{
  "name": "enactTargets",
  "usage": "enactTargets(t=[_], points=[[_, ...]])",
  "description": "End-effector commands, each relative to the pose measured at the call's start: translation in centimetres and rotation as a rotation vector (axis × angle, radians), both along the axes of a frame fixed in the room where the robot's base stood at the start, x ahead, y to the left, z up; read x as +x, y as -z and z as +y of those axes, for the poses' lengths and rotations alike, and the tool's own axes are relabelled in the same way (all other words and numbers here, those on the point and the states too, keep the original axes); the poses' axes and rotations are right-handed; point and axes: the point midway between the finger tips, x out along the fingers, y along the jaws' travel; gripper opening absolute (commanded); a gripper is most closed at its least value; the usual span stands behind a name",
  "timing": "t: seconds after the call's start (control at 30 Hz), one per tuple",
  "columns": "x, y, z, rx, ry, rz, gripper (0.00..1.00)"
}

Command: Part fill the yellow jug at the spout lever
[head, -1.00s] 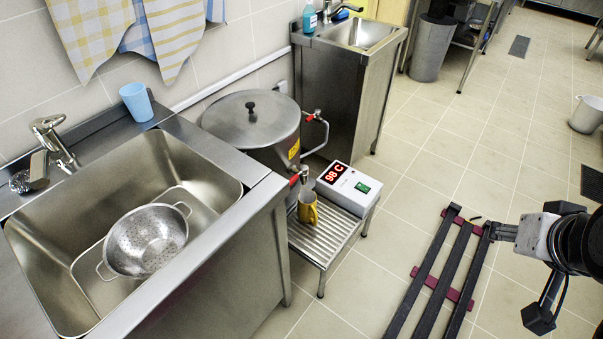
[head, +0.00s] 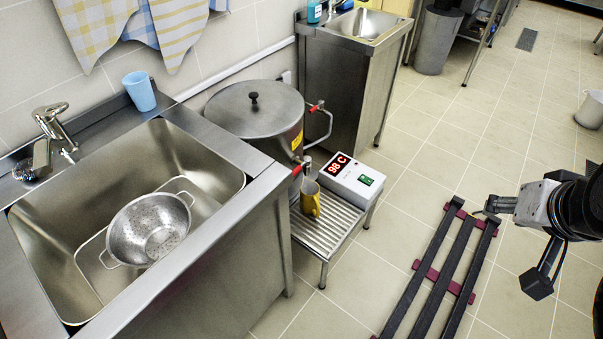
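The yellow jug (head: 310,200) stands upright on a ribbed metal drip stand (head: 326,224), beneath the spout of the big lidded steel pot (head: 254,108). Its inside is too small to read. The red spout lever (head: 297,170) is on the spout just above and left of the jug. A white control box (head: 352,179) with a red "98 C" display sits on the stand beside the jug. My gripper (head: 490,211) is at the right, over the floor, well away from the jug and lever. Its fingers are too small and side-on to show whether they are open.
A steel sink (head: 80,215) with a colander (head: 148,228) fills the left. A blue cup (head: 139,91) stands on its back ledge. A second basin cabinet (head: 350,95) is behind the pot. Dark slats (head: 430,270) lie on the floor.

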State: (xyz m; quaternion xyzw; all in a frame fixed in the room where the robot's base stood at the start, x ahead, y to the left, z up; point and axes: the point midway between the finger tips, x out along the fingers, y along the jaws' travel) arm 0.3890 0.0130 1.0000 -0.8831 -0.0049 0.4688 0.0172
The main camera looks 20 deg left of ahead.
Motion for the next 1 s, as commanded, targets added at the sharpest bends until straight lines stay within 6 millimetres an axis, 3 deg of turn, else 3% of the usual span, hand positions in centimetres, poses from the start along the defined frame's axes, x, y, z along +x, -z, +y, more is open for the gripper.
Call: enactTargets(t=[0.23, 0.47, 0.77, 1.0], points=[[5.5, -1.0, 4.0, 0.073, 0.012, 0.069, 0.34], [10.6, -0.8, 8.6, 0.131, 0.032, 0.141, 0.34], [16.9, 1.4, 15.8, 0.19, 0.063, 0.241, 0.34], [21.2, 4.8, 22.6, 0.223, 0.09, 0.323, 0.34]])
